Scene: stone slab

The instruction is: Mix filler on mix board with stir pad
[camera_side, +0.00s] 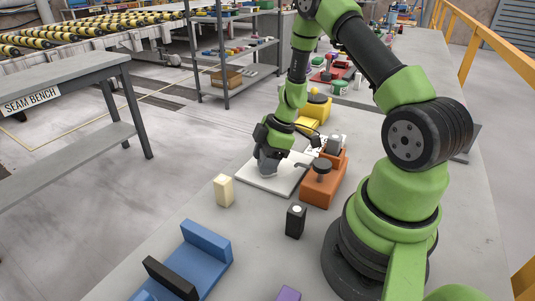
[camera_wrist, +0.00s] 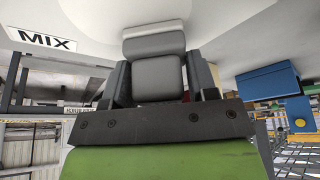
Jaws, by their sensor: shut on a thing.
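The mix board (camera_side: 262,184) is a white slab lying flat on the stone work surface in the side view. In the wrist view its pale surface (camera_wrist: 235,22) fills the top, with a "MIX" label (camera_wrist: 40,40) at left. My gripper (camera_side: 270,150) is low over the board, pointing down. In the wrist view its dark fingers (camera_wrist: 158,85) are shut on the grey stir pad (camera_wrist: 158,78), whose far end is at or close to the board. The pad (camera_side: 267,163) shows as a small grey shape in the side view. I cannot make out filler; the pad and gripper hide part of the board.
An orange block with a black knob (camera_side: 322,185) stands close right of the board. A cream block (camera_side: 224,190), a black block (camera_side: 296,221) and a blue bracket (camera_side: 205,245) are nearer the camera. A yellow block (camera_side: 312,112) stands behind. The slab's left edge is open.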

